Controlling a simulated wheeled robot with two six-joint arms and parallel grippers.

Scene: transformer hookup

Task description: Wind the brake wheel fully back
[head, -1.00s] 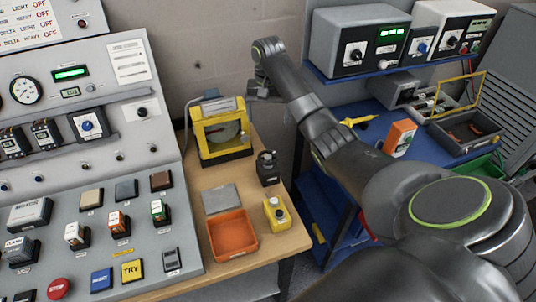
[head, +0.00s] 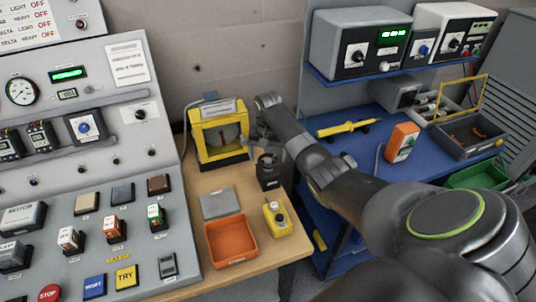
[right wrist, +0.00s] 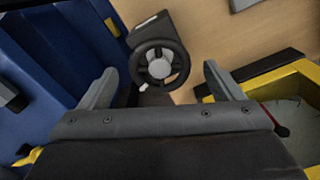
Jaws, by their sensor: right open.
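The brake wheel (head: 269,160) is a small black handwheel on a dark box at the wooden bench's right part. In the right wrist view it shows from above as a black rim with spokes, a grey hub and a small pale knob (right wrist: 143,87) at its lower left. My right gripper (right wrist: 160,80) is open, with one finger to either side of the wheel in that view and nothing between them. In the head view the right gripper (head: 268,143) is just above and behind the wheel, partly hidden. My left gripper is not in view.
A yellow-framed unit (head: 221,158) with a window stands close left of the wheel. An orange tray (head: 231,239), a grey plate (head: 218,203) and a yellow button box (head: 277,219) are nearer. A blue bench (head: 372,146) is right; a control console fills the left.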

